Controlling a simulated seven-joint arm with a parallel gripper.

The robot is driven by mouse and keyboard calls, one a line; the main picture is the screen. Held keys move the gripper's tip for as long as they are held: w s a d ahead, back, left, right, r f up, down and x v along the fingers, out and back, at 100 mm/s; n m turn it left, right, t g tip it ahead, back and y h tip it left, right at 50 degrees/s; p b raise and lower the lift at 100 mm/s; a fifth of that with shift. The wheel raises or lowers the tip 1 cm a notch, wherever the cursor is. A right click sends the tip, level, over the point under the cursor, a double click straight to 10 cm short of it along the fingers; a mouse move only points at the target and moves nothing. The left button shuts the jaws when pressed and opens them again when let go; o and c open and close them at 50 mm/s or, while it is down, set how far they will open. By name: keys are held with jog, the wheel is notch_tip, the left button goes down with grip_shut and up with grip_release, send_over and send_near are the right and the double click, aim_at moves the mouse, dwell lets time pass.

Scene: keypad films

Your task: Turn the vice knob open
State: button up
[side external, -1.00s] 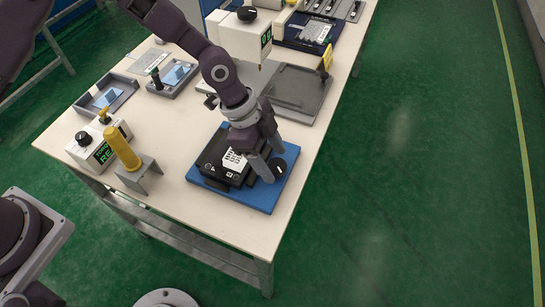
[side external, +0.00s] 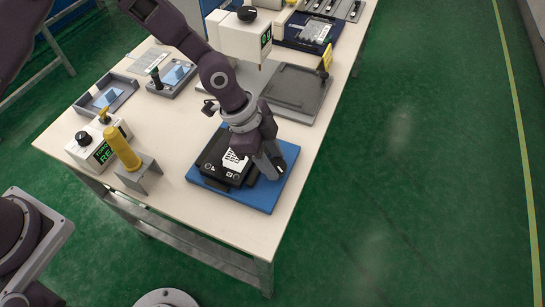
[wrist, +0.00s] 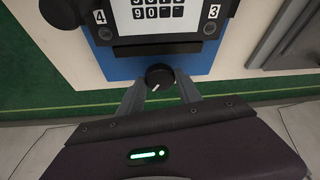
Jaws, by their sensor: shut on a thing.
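The vice is a dark block (side external: 214,164) on a blue base plate (side external: 262,198) at the table's near right. A white keypad film with dark print (side external: 237,161) lies on top of it; the wrist view shows its digits (wrist: 160,12). The black round vice knob (wrist: 159,76) has a white pointer line slanting up to the right. My gripper (wrist: 160,88) has one finger on each side of the knob and is shut on it. In the side view my gripper (side external: 272,168) comes down over the knob and hides most of it.
A yellow cylinder on a grey bracket (side external: 123,150) and a white box with a green display (side external: 98,146) stand to the left. Grey trays (side external: 106,96) and a grey plate fixture (side external: 297,90) lie behind. The table's right edge is close to the blue plate.

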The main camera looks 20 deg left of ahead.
jog(key=n, duration=0.2)
jog(key=n+t, duration=0.1)
jog(key=n, duration=0.1)
jog(key=n+t+y, duration=0.1)
jog(key=n, duration=0.1)
jog(key=shift+s+d+n, duration=0.1)
jog(key=shift+s+n, duration=0.15)
jog(key=shift+n, duration=0.05)
grip_shut()
jog(key=shift+t, duration=0.3)
jog(key=o, duration=1.3)
grip_release()
jog(key=shift+o, duration=0.2)
jog(key=v, duration=0.7)
jog(key=shift+r, duration=0.15)
